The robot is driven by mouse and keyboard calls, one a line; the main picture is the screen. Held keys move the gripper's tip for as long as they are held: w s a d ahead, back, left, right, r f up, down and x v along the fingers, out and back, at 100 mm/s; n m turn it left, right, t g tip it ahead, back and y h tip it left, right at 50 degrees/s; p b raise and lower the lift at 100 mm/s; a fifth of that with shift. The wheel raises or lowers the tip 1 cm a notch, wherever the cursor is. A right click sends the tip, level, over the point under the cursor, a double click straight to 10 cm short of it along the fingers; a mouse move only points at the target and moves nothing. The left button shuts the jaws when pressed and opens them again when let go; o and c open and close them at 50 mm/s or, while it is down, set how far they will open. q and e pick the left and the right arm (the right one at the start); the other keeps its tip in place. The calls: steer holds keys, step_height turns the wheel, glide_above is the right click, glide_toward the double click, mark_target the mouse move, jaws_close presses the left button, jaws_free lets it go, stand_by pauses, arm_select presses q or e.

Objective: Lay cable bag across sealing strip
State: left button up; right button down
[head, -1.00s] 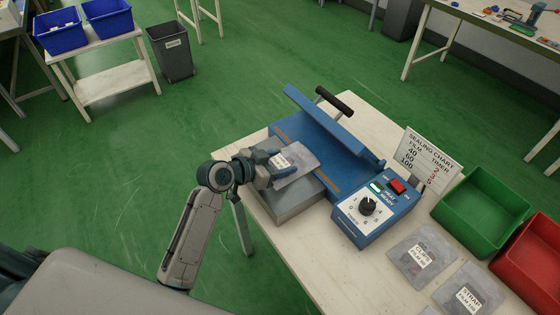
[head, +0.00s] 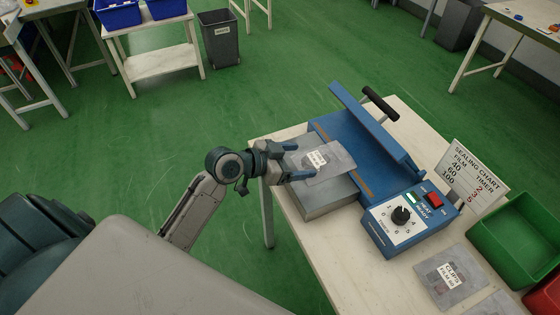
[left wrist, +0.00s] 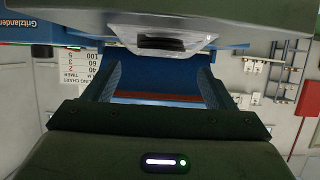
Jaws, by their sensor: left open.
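The cable bag (head: 337,157) is a flat grey pouch with a white label, lying on the blue sealer (head: 345,140) and its grey front platform (head: 325,202). It crosses the brown sealing strip (head: 364,187), which shows on both sides of it. The label's small text is unreadable. My left gripper (head: 300,161) is open at the bag's left end, with one finger near each side; contact is unclear. In the left wrist view, the strip (left wrist: 155,98) shows between the fingers, and a pale translucent piece (left wrist: 180,38), probably the bag, is above. My right gripper is out of view.
The sealer's blue arm (head: 375,125) with black handle is raised. Its control box (head: 408,222) and the sealing chart (head: 475,175) stand to the right. The clips bag (head: 448,278) and green bin (head: 515,240) are further right.

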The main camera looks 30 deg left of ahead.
arm_select(q)
steer(key=shift+b+v, duration=0.3)
steer(key=shift+v, duration=2.5)
steer(key=shift+f, duration=0.1)
